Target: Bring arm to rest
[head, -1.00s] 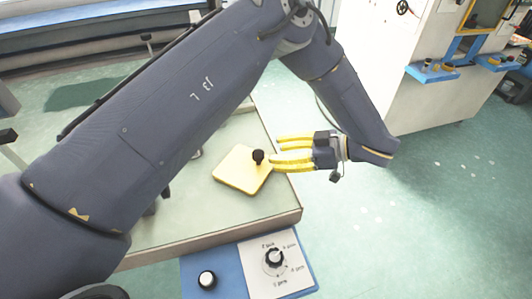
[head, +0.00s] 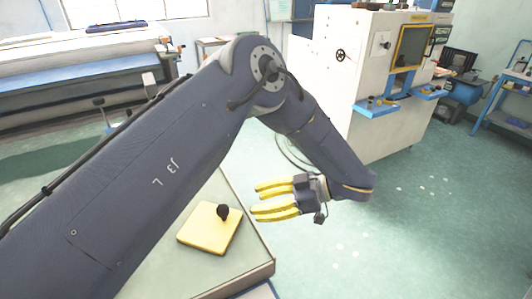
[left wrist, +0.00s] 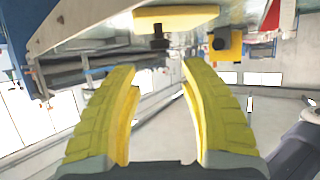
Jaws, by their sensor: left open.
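My left gripper (head: 254,201) is open and empty, with yellow fingers, just right of the table's edge in the head view. Its fingers point left toward a yellow plate (head: 200,235) with a black knob (head: 223,211) on it. The plate lies on the pale table top. In the left wrist view the open fingers (left wrist: 158,66) have nothing between them. The plate (left wrist: 176,15) and its knob (left wrist: 159,44) show at the top of that view, apart from the fingertips. My right gripper is not in view.
The table (head: 253,262) has its right edge below the gripper. A white machine (head: 352,75) with blue shelves stands at the back right. A long machine (head: 60,70) stands at the back left. The green floor (head: 400,235) to the right is mostly clear.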

